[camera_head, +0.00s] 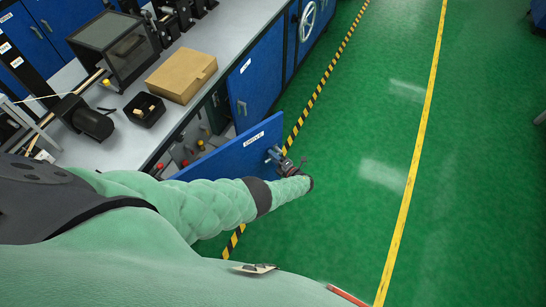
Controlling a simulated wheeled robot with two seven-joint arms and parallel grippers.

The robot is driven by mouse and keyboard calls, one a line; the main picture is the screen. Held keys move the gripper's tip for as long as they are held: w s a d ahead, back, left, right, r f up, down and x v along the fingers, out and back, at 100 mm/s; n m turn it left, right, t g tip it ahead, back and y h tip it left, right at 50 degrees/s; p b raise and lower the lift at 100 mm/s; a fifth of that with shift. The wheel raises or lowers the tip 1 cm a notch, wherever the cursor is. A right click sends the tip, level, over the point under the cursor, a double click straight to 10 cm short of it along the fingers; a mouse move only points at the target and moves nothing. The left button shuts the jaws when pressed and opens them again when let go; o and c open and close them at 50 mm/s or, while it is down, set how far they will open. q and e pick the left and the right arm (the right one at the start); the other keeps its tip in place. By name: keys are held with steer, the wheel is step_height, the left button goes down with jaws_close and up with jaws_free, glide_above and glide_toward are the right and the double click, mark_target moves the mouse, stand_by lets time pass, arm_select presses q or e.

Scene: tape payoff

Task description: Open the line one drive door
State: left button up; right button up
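The blue drive door (232,157), with a white label reading DRIVE, stands swung out from the cabinet under the bench. My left arm reaches in from the left across the near side of the door. My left gripper (277,156) is at the door's outer end, against or very close to where its handle would be. The fingers are small and dark here, and the handle is hidden, so I cannot tell whether they are closed on it. My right gripper is not in view.
Behind the door the cabinet opening (205,127) shows red and dark parts inside. Another blue door (257,80) is farther along. A cardboard box (181,75) and a black bin (144,110) sit on the grey bench. Green floor to the right is clear, beyond a yellow-black stripe (318,91).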

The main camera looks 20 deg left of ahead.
arm_select(q)
steer(key=shift+d, duration=0.1)
steer(key=v, duration=0.7)
steer(key=shift+s+d, duration=0.15)
steer(key=shift+d, duration=0.1)
steer(key=shift+c, duration=0.3)
